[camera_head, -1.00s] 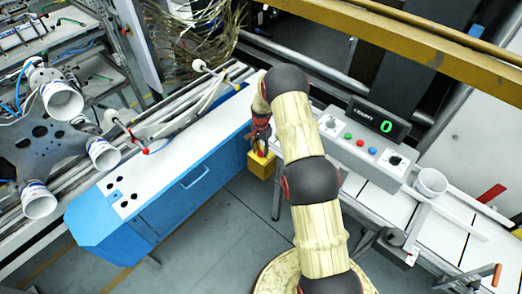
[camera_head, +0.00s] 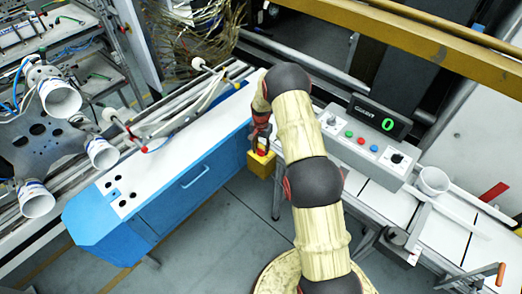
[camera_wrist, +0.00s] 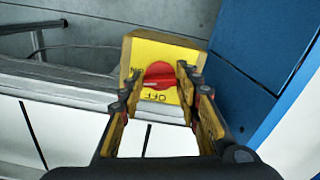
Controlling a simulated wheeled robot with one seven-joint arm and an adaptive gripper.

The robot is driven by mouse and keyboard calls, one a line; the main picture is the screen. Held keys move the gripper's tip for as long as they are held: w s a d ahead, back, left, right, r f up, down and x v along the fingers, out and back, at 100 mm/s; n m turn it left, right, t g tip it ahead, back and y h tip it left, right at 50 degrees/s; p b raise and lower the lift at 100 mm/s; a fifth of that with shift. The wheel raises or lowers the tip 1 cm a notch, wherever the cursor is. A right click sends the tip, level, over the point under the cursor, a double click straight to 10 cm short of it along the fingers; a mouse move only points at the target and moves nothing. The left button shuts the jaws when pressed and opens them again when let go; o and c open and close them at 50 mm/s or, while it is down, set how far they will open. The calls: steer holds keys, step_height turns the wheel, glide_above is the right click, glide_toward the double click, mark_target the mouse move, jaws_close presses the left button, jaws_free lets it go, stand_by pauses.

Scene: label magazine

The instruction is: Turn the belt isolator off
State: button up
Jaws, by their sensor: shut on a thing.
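The belt isolator is a yellow box (camera_head: 262,165) beside the right end of the blue cabinet in the head view. In the wrist view its yellow face (camera_wrist: 170,52) carries a red rotary handle (camera_wrist: 159,75). The word OFF reads upside down below the handle, and another marking, partly hidden, is at the left. The handle lies roughly sideways, its narrow end towards the left marking. My gripper (camera_wrist: 160,78) is shut on the red handle, one finger on each side. In the head view my gripper (camera_head: 260,145) is at the box, and the handle is mostly hidden.
A blue cabinet (camera_head: 190,190) stands close on the left of the isolator. A grey control box (camera_head: 365,143) with buttons and a display reading 0 stands to the right, with a white cup (camera_head: 433,181) beside it. Open floor (camera_head: 235,230) lies below.

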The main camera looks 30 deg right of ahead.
mark_target(262, 150)
steer(key=n+b, duration=0.1)
steer(key=n, duration=0.2)
steer(key=shift+n, duration=0.4)
steer(key=n+b, duration=0.1)
steer(key=n, duration=0.2)
steer(key=shift+d+n+b, duration=0.1)
steer(key=shift+n+b, duration=0.2)
steer(key=shift+b, duration=0.05)
steer(key=n+b, duration=0.1)
steer(key=n, duration=0.2)
steer(key=shift+n, duration=0.3)
steer(key=shift+d+n+b, duration=0.15)
steer(key=shift+n+b, duration=0.15)
steer(key=shift+n, duration=1.8)
steer(key=o, duration=1.2)
steer(key=shift+c, duration=0.2)
steer(key=shift+r, duration=0.1)
step_height(262, 150, up, 12)
